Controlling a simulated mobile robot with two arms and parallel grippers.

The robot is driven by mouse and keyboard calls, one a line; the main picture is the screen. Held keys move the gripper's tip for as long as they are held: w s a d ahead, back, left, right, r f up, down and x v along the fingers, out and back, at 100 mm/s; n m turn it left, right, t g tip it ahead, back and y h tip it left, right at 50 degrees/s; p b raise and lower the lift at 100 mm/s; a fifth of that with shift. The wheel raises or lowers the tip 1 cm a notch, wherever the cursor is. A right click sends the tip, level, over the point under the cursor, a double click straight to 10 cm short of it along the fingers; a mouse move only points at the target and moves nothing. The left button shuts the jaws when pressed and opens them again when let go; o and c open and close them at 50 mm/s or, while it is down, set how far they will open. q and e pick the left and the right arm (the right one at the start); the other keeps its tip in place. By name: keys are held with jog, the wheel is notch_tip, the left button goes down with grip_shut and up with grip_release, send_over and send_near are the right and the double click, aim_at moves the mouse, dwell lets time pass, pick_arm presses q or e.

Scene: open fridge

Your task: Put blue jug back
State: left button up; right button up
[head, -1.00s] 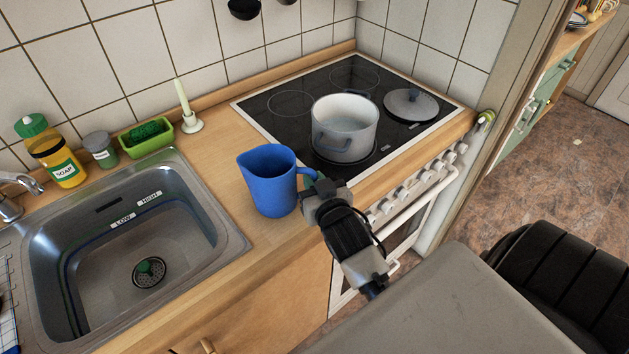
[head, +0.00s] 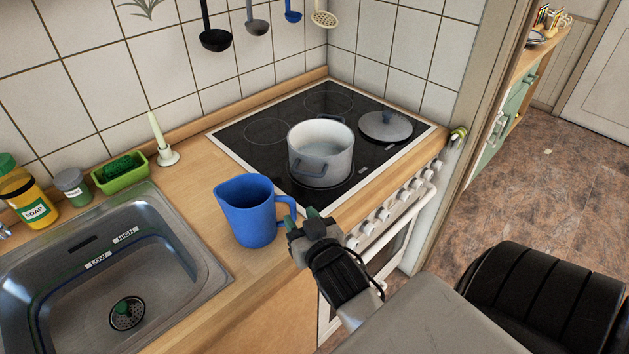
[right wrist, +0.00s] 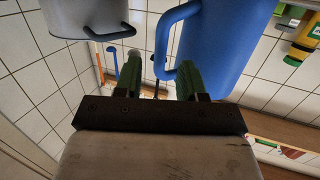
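The blue jug (head: 247,212) stands upright on the wooden counter between the sink and the hob, its handle (head: 286,210) facing right. It also shows in the right wrist view (right wrist: 215,45), where the picture is upside down. My right gripper (head: 302,218) is at the handle side of the jug. In the right wrist view its two green fingers (right wrist: 160,78) are apart, with the lower end of the handle showing near the gap between them. They do not grip the handle. My left gripper is not in view.
A white pot (head: 320,155) stands on the black hob (head: 266,158), with its lid (head: 385,126) on the right. The sink (head: 190,285) is left of the jug. Ladles hang above.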

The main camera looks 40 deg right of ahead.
jog(key=b+v, duration=0.1)
jog(key=v, duration=0.7)
jog(key=shift+r, duration=0.1)
